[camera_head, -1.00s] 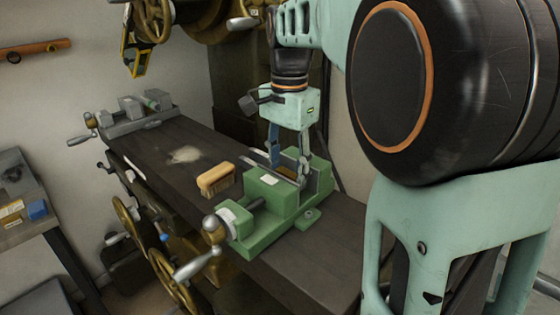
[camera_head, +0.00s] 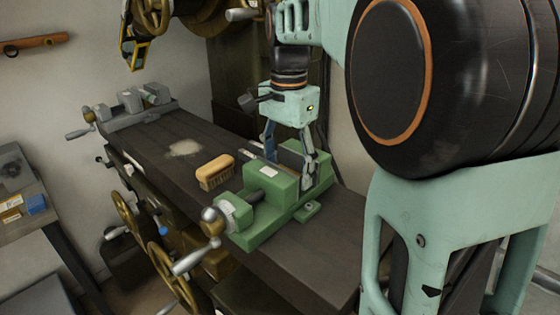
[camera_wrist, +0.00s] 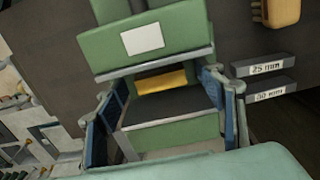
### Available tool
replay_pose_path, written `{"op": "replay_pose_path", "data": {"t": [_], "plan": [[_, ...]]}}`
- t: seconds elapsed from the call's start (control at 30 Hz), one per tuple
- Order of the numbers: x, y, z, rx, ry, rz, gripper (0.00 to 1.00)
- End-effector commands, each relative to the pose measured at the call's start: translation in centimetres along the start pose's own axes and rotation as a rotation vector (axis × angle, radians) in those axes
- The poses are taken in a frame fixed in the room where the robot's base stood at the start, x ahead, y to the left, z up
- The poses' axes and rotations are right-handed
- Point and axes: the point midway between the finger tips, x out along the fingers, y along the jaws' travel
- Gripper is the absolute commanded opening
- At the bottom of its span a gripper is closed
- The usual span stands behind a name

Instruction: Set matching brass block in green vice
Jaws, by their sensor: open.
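The green vice (camera_head: 262,222) stands on the dark bench, its handle toward the near left. In the wrist view the vice (camera_wrist: 142,42) lies below my gripper, with a white label on one jaw. A brass block (camera_wrist: 163,81) shows as a yellow strip between the vice jaws, low in the gap. I cannot tell whether the jaws touch it. In the head view the block is hidden. My gripper (camera_head: 290,166) is open over the vice gap. In the wrist view its fingers (camera_wrist: 165,92) are spread to either side of the brass block, apart from it.
A wooden brush (camera_head: 215,173) stands on the bench left of the vice. Grey bars marked in mm (camera_wrist: 264,65) lie beside the vice. A grey vice (camera_head: 138,108) holding a greenish piece stands at the bench's far end.

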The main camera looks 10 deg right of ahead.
Motion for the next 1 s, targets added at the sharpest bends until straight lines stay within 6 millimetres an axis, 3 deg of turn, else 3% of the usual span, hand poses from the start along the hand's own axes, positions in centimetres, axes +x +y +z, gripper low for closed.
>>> {"op": "replay_pose_path", "data": {"t": [1.0], "plan": [[-9.8,0.0,0.0,0.0,0.001,-0.001,0.63]]}}
